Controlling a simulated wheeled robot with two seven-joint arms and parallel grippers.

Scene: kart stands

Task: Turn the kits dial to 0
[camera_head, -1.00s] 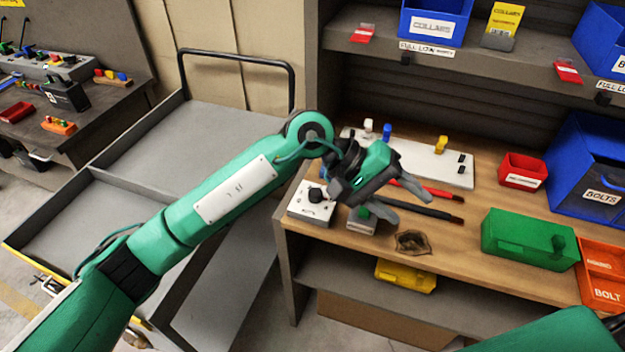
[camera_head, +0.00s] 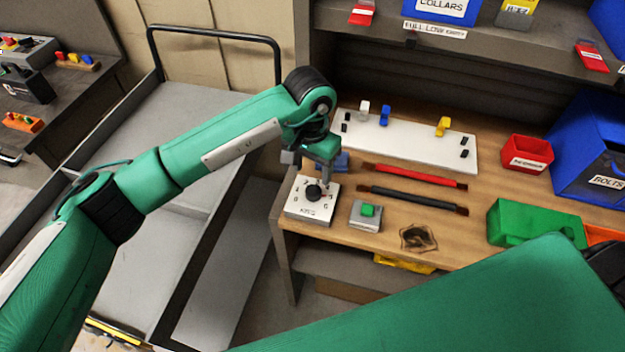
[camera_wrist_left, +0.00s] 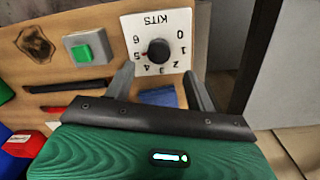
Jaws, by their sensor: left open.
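The kits dial is a black round knob (camera_head: 314,192) on a white box (camera_head: 298,208) at the bench's left end. In the left wrist view the knob (camera_wrist_left: 158,51) stands amid numbers 0 to 6, with the KITS label upside down. My left gripper (camera_head: 308,176) hangs just behind the box, pointing down. In the left wrist view my left gripper (camera_wrist_left: 158,68) is open, its two fingers apart on either side below the knob, holding nothing. My right gripper is not in view.
A green button box (camera_head: 366,214) stands right of the dial. Red (camera_head: 415,176) and black (camera_head: 412,197) rods lie to the right. A white board with pegs (camera_head: 410,142) is at the back. A grey cart (camera_head: 190,130) stands left.

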